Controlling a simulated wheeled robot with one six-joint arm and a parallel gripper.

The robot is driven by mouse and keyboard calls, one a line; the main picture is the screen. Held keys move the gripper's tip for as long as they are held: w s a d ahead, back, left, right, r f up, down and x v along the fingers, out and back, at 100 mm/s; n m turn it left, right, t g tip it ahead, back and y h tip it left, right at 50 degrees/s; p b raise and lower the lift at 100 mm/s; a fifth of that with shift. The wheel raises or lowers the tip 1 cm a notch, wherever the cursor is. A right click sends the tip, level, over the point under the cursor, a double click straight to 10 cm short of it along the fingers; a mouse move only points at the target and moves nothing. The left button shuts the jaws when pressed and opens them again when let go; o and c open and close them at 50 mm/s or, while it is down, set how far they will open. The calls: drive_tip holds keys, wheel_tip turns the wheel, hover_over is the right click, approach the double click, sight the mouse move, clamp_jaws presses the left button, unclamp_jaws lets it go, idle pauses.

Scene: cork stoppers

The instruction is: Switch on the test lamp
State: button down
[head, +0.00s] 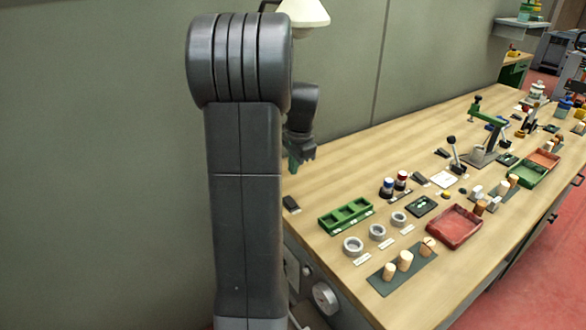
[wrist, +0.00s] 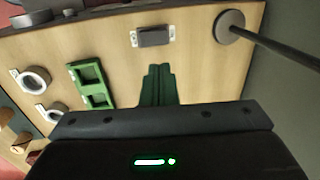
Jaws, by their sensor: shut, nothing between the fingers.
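The lamp's white shade (head: 305,12) shows at the top of the head view, cut off by the edge. No glow is visible on it. In the wrist view a round grey lamp base (wrist: 230,26) with a dark slanting pole stands at upper right. A small dark block with pale end tabs (wrist: 153,36), which looks like a switch, lies on the wood left of the base; a dark block (head: 291,204) shows at the table's left end in the head view. My gripper (wrist: 158,70) has its green fingers together, empty, pointing toward the block and apart from it in the picture.
A green compartment tray (head: 346,216) and several grey rings (head: 354,246) lie nearby; the tray also shows in the wrist view (wrist: 92,84). Corks, a red tray (head: 454,227) and a lever press (head: 483,152) stand farther right. Bare wood surrounds the dark block.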

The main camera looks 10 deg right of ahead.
drive_tip(key=f, duration=0.3)
drive_tip(key=w+f, duration=0.1)
drive_tip(key=f, duration=0.3)
drive_tip(key=w+f, duration=0.1)
drive_tip(key=f, duration=0.3)
drive_tip(key=shift+a+p, duration=0.35)
drive_tip(key=shift+p, duration=0.05)
